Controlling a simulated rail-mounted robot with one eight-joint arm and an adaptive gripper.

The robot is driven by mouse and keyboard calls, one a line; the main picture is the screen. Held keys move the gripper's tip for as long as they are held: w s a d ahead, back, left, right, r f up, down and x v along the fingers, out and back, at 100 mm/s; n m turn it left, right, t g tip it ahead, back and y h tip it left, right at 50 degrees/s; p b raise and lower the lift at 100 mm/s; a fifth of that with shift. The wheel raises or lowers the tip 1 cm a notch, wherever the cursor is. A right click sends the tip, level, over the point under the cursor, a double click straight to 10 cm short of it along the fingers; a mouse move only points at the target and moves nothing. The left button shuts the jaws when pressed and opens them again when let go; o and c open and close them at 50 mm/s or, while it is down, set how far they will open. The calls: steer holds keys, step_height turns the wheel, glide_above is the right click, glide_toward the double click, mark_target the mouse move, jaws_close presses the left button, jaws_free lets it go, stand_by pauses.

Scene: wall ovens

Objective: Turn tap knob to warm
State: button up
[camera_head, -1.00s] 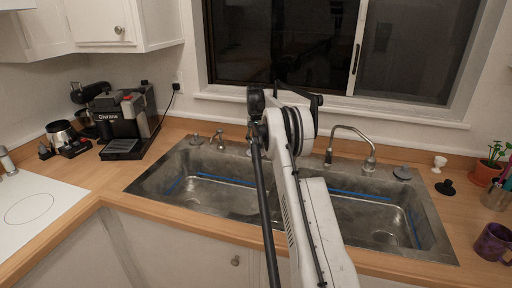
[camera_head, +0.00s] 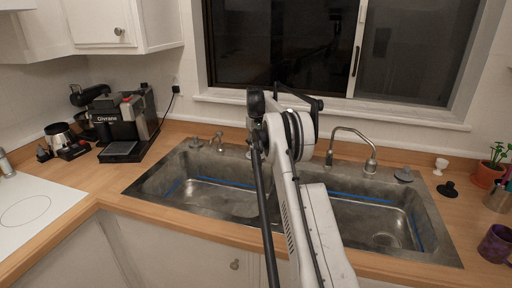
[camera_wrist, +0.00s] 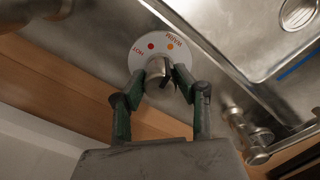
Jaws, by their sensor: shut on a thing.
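In the wrist view, the tap knob (camera_wrist: 157,68) is a short metal cylinder on a round white dial plate (camera_wrist: 140,49). The knob's exact pointing direction is hard to tell. In the head view, my arm hides the knob and my gripper. The curved tap spout (camera_head: 355,134) stands behind the sink to the right of my arm.
The double steel sink (camera_head: 165,187) lies beneath my arm. A coffee machine (camera_head: 125,118) stands to the left, with a white cooktop (camera_head: 30,205) in front. A purple mug (camera_head: 496,243) and potted plant (camera_head: 488,173) are at the right. The window is behind.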

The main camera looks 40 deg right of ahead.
mark_target(256, 144)
stand_by(0.3)
steer(key=o, duration=1.1)
steer(key=shift+r, duration=0.15)
step_height(256, 144, up, 12)
steer(key=shift+f, duration=0.15)
